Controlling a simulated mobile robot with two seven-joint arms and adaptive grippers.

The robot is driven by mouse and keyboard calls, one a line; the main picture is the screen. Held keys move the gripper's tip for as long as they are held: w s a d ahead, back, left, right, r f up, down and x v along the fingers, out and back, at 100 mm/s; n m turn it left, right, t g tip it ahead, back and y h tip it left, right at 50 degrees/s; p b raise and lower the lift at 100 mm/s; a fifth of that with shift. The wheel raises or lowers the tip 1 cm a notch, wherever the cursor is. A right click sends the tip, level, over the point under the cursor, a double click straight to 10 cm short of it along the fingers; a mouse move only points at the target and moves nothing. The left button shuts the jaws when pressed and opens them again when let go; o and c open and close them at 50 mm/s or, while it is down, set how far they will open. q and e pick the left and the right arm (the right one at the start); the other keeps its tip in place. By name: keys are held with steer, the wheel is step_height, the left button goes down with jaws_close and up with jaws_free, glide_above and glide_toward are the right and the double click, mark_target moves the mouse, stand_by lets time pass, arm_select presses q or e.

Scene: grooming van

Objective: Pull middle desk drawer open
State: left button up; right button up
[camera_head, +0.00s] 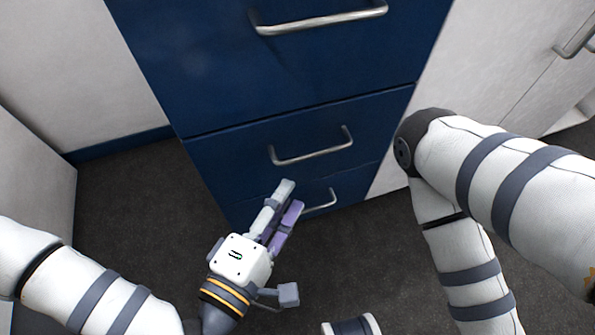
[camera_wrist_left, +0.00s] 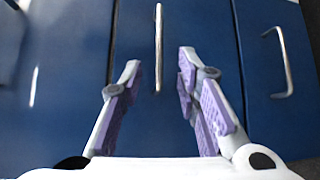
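The blue desk has three stacked drawers with metal bar handles. The middle drawer (camera_head: 232,158) looks shut, its front flush with the others. Its handle (camera_head: 312,154) is in plain view. My left gripper (camera_head: 290,193) is open, low in front of the desk, with its fingers pointing up toward the drawer fronts. In the head view its tips overlap the bottom drawer, just below the middle handle. In the left wrist view, a handle (camera_wrist_left: 158,45) lies ahead between the two purple-padded fingers, with no visible contact.
The top drawer handle (camera_head: 320,21) is above and the bottom drawer handle (camera_head: 322,204) is close beside the left fingers. My right arm stands at the right, before white cabinets (camera_head: 500,60). Dark floor (camera_head: 130,205) is clear left of the desk.

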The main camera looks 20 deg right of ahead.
mark_target(316, 152)
arm_select(q)
steer(key=b+x, duration=0.2)
steer(key=x, duration=0.9)
steer(key=shift+w+d+f, duration=0.1)
steer(key=shift+w+d, duration=0.05)
steer(key=shift+d, duration=0.15)
jaws_close()
